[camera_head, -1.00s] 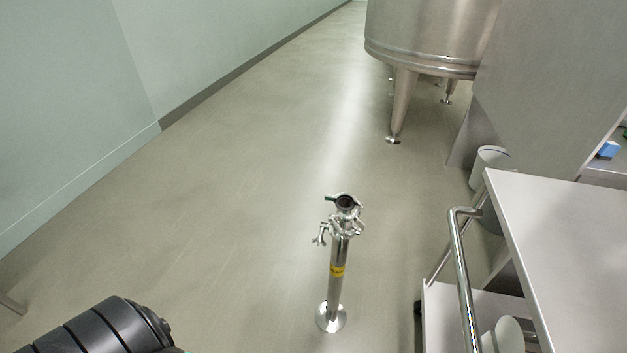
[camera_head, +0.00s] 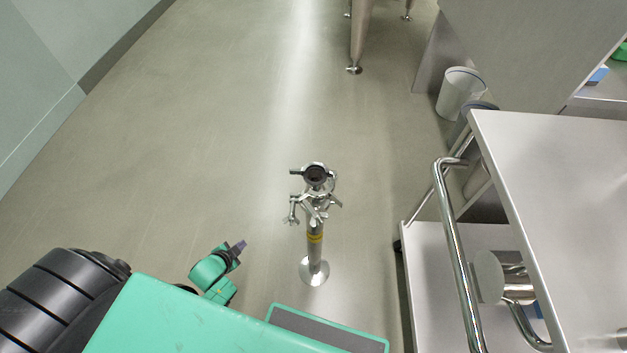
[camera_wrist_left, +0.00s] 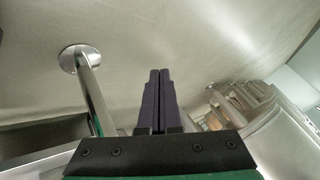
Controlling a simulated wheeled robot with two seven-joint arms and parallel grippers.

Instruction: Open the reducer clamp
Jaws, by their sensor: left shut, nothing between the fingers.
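A steel post (camera_head: 314,250) stands upright on a round foot plate, with a yellow band partway up. Clamp fittings (camera_head: 315,205) with wing nuts sit at its upper part, below a dark round opening (camera_head: 315,174) at the top. I cannot tell from these views which clamp is the reducer clamp, or whether it is closed. My left gripper (camera_head: 239,246) is left of the post, apart from it, its dark fingers shut and empty. The left wrist view shows the shut fingers (camera_wrist_left: 158,98) with a steel pole (camera_wrist_left: 92,95) and its round foot beside them. My right gripper is not in view.
A steel cart (camera_head: 560,170) with a bent tube handle (camera_head: 455,250) stands to the right of the post. A bin (camera_head: 460,92) and a vat leg (camera_head: 361,35) are farther back. Bare floor lies left of and behind the post.

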